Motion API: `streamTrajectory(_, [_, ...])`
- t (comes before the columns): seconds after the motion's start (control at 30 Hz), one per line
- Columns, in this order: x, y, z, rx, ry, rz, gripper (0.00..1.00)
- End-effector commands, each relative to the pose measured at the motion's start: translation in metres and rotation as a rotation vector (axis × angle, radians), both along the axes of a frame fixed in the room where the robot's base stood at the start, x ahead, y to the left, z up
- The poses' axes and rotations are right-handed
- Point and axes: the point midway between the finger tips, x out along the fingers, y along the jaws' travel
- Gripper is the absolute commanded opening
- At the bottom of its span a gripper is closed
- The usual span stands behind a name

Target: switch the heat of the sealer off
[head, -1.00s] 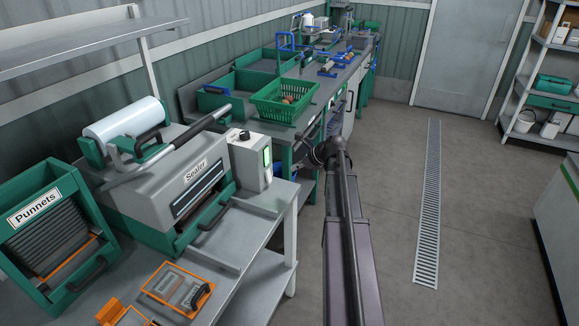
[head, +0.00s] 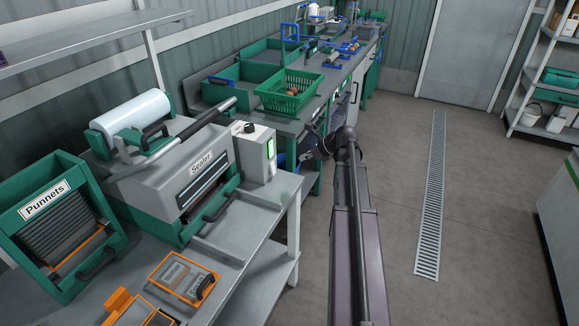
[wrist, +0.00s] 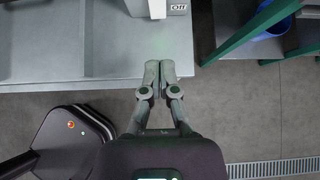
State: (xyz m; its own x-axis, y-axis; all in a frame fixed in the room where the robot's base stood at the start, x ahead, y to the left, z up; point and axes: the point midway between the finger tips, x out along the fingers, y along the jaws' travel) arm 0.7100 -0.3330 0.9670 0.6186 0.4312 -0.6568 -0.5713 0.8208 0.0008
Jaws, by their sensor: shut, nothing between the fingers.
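The sealer (head: 160,190), grey and green with a film roll on top, stands on the grey bench in the head view. My gripper (wrist: 159,72) is shut and empty, over the bench's front edge and short of that label. In the head view my arm largely hides the gripper.
The bench (wrist: 50,45) edge lies under my fingertips in the wrist view. A green punnet rack (head: 55,225) and orange-framed trays (head: 182,277) are left and in front of the sealer. A green basket (head: 288,95) stands on the farther bench. The floor at right is clear.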

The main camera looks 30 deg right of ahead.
Motion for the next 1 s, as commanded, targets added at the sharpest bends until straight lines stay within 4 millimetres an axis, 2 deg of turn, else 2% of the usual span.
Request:
streamTrajectory(0.37, [-0.005,-0.001,-0.027,0.071,-0.084,0.004,0.00])
streamTrajectory(1.0, [-0.021,-0.011,-0.069,0.241,-0.326,0.005,0.00])
